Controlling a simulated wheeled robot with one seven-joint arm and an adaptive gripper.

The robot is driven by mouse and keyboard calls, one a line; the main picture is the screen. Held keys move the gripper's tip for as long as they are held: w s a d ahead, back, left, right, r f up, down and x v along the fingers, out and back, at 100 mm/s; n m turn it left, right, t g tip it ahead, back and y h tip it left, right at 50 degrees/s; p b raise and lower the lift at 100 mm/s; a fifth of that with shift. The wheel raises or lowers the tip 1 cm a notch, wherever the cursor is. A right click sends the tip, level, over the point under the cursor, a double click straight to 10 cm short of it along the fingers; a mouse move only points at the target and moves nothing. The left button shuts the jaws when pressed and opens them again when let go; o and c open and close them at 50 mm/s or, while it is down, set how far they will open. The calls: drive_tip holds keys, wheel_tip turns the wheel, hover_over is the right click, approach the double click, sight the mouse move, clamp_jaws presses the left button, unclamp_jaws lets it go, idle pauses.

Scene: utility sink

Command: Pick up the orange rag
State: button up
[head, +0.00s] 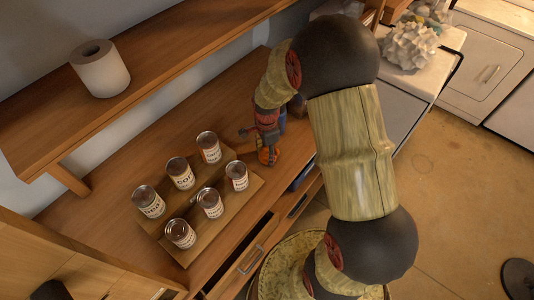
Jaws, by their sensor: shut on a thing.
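My gripper (263,142) is over the wooden counter, right of the cans, pointing down. It is shut on a small orange thing (269,156), which appears to be the orange rag. Only a little of the orange shows, below and beside the fingers. The fingers and wrist hide the rest, and I cannot tell whether it still touches the counter.
Several labelled cans (209,147) stand on a stepped wooden rack (240,208) left of my gripper. A paper roll (99,68) sits on the upper shelf (165,55). A drawer (246,256) is below the counter's front edge. Bare counter (222,105) lies behind the cans.

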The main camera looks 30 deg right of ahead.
sight(267, 154)
drive_tip(key=shift+r, duration=0.35)
wheel_tip(267, 154, up, 2)
drive_tip(key=shift+r, duration=0.15)
drive_tip(key=s+a+r+p, duration=0.2)
drive_tip(key=s+a+r, duration=0.2)
drive_tip(key=s+r, duration=0.5)
drive_tip(key=shift+s+r, duration=0.4)
drive_tip(key=shift+s, duration=1.85)
drive_tip(key=shift+d, duration=0.1)
drive_tip(key=o, duration=0.6)
drive_tip(key=c, duration=0.5)
